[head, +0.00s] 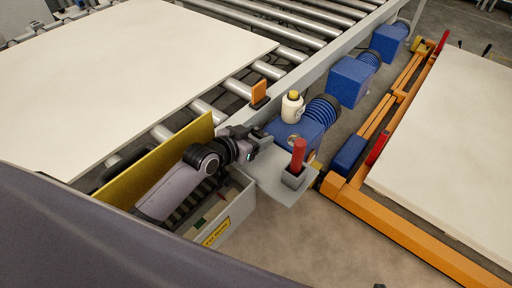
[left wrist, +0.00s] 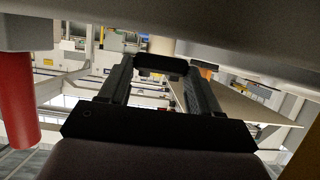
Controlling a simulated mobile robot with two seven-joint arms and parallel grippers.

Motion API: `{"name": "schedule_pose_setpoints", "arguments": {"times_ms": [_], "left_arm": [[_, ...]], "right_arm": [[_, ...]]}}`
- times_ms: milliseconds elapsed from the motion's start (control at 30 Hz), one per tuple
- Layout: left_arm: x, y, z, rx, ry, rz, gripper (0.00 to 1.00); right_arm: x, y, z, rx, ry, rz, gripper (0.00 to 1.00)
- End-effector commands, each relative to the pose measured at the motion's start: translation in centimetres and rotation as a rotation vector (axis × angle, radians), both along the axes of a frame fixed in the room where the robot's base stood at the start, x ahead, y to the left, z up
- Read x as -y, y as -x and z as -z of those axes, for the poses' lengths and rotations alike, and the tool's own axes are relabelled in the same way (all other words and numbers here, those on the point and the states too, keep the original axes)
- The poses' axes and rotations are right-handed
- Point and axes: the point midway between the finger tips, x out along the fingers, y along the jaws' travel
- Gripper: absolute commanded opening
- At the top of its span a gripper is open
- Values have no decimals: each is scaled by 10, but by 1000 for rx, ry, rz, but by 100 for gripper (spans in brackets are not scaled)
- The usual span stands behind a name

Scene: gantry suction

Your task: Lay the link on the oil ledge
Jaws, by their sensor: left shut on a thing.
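My left gripper (head: 258,142) reaches over the grey ledge (head: 270,182) beside the conveyor. It is shut on a small dark piece, probably the link (left wrist: 160,65), which shows as a dark bar between the fingertips in the left wrist view. The piece is too small to make out in the head view. A white bottle with a yellow cap (head: 292,108), probably the oil, stands just beyond the gripper, near a blue motor. I cannot tell whether the held piece touches the ledge. My right gripper is not in view.
A red handle (head: 299,153) stands upright in a grey holder on the ledge, close right of my gripper. An orange tab (head: 259,92) rises from the conveyor edge. A yellow panel (head: 160,158) and a labelled grey box (head: 222,222) lie under my arm.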

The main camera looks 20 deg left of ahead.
Motion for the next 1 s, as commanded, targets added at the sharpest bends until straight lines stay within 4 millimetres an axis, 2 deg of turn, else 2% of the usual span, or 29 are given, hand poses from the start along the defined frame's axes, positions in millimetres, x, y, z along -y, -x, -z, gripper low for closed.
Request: {"name": "schedule_pose_setpoints", "arguments": {"times_ms": [400, 833, 867, 900, 933, 1000], "left_arm": [[1, 7, 42, 0, 0, 3, 32], [1, 8, 45, 0, 1, 4, 32], [1, 8, 44, -1, 0, 4, 70], [1, 8, 44, -1, 0, 4, 82], [1, 8, 44, -1, 0, 4, 88], [1, 8, 44, -1, 0, 4, 88]], "right_arm": [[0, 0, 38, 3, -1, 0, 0], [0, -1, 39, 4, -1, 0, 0], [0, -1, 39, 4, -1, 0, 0], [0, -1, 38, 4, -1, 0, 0], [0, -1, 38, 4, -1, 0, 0], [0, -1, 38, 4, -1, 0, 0]]}}
